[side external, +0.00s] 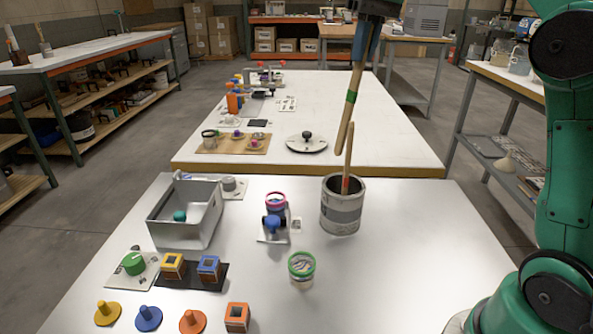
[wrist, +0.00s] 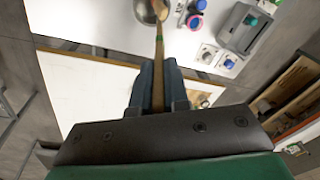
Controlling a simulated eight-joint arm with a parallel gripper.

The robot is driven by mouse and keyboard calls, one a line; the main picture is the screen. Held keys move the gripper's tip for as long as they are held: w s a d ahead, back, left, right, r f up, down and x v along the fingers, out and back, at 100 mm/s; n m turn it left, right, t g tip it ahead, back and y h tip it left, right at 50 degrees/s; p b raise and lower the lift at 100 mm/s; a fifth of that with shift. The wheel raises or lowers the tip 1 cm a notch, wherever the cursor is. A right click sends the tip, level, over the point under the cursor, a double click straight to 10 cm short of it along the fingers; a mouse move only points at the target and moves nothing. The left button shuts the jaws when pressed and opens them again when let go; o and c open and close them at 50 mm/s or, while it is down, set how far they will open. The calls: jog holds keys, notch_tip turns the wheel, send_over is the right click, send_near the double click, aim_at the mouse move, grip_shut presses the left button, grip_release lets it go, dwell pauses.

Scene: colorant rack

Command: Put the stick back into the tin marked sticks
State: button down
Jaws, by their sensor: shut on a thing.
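My gripper (side external: 368,22) is at the top of the side view, shut on a long wooden stick (side external: 358,72) with a green band. The stick hangs down, slightly tilted, with its lower end near the rim of a grey tin (side external: 341,218). I cannot tell whether that end is over the opening or behind it. A second stick (side external: 348,152) with a red band stands in the tin. In the wrist view my gripper (wrist: 159,66) holds the stick (wrist: 159,42), which points toward the tin (wrist: 140,10) at the top edge. The tin's marking is not readable.
A green-rimmed jar (side external: 301,278) stands in front of the tin. A pink-and-blue piece (side external: 275,205) and a grey open bin (side external: 160,238) stand to its left. Coloured blocks and knobs lie at front left. The table right of the tin is clear.

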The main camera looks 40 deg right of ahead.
notch_tip(320, 180, down, 13)
jog(key=s+d, duration=0.1)
dwell(1.3)
jog(key=shift+r, duration=0.1)
jog(key=shift+d, duration=0.1)
jog(key=c, duration=0.8)
grip_release()
jog(key=shift+r, duration=0.15)
jog(key=shift+s+d+r, duration=0.15)
jog(key=shift+r, duration=1.2)
jog(key=shift+s+d+r, duration=0.1)
jog(key=shift+s+r, duration=0.05)
jog(key=shift+r, duration=1.15)
